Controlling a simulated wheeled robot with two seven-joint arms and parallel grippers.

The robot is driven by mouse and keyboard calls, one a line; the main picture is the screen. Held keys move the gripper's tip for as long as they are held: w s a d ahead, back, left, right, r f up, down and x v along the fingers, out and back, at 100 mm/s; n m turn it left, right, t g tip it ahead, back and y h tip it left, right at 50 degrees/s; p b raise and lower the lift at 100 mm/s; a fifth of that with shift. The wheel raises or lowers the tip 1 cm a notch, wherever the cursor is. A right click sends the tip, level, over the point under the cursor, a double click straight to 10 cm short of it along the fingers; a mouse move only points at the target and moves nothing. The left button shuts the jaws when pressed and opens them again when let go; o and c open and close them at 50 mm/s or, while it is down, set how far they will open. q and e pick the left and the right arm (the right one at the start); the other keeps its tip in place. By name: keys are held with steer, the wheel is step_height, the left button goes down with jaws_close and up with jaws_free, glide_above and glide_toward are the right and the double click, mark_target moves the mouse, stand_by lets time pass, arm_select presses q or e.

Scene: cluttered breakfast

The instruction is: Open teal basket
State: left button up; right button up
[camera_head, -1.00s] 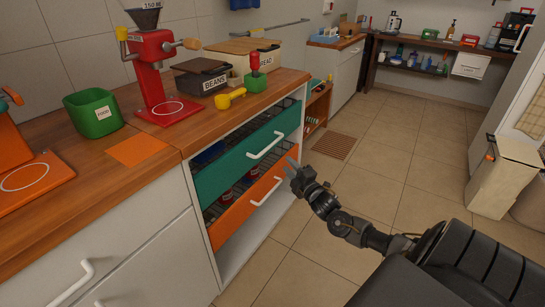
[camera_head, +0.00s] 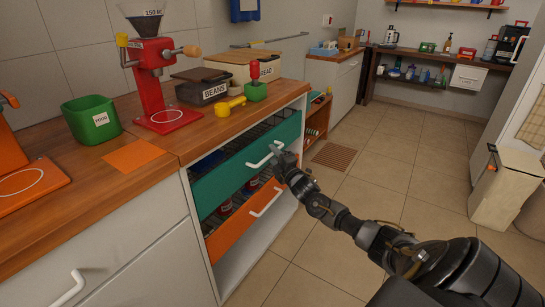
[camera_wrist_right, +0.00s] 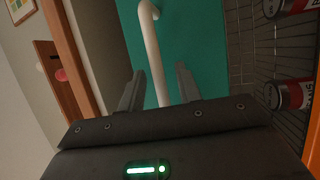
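The teal basket (camera_head: 240,170) has a teal front panel and a white bar handle (camera_head: 262,160), and sits in the open-fronted white cabinet under the wooden counter. Its front lies about level with the cabinet's face. My right gripper (camera_head: 276,152) is at the right end of this handle. In the right wrist view the gripper (camera_wrist_right: 161,82) is open, with the white handle (camera_wrist_right: 152,45) running between its two fingers and the teal front (camera_wrist_right: 195,40) behind. A gap shows between the handle and each finger. My left gripper is out of view.
An orange-fronted basket (camera_head: 235,230) with its own white handle (camera_head: 266,203) sits just below, with red cans in it. The counter above holds a red grinder (camera_head: 155,85), a green bin (camera_head: 92,120) and a yellow scoop (camera_head: 230,106). The tiled floor in front is clear.

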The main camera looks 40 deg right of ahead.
steer(key=shift+w+r, duration=0.1)
steer(key=shift+w, duration=0.2)
jaws_close()
